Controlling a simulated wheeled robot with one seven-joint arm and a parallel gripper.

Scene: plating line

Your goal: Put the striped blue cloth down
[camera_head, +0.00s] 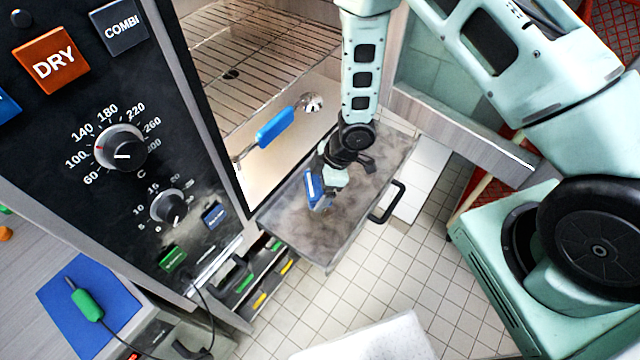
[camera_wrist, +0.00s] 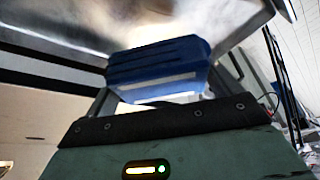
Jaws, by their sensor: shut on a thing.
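My gripper (camera_head: 326,186) is shut on the striped blue cloth (camera_head: 314,188), a small folded bundle with a pale stripe. It is over the smudged grey panel (camera_head: 300,225) of the open oven door. In the wrist view the cloth (camera_wrist: 155,62) sits just beyond the dark front edge of my gripper, ribbed blue with a white band along its lower side. I cannot tell whether the cloth touches the panel. My fingertips are mostly hidden behind the cloth and wrist.
The oven has wire racks (camera_head: 250,50) and a blue-handled tool (camera_head: 275,127) in its opening. A black door handle (camera_head: 388,203) sticks out at the panel's right. A control panel (camera_head: 120,110) stands at left. A blue mat (camera_head: 110,330) with a green-handled tool (camera_head: 86,305) lies lower left.

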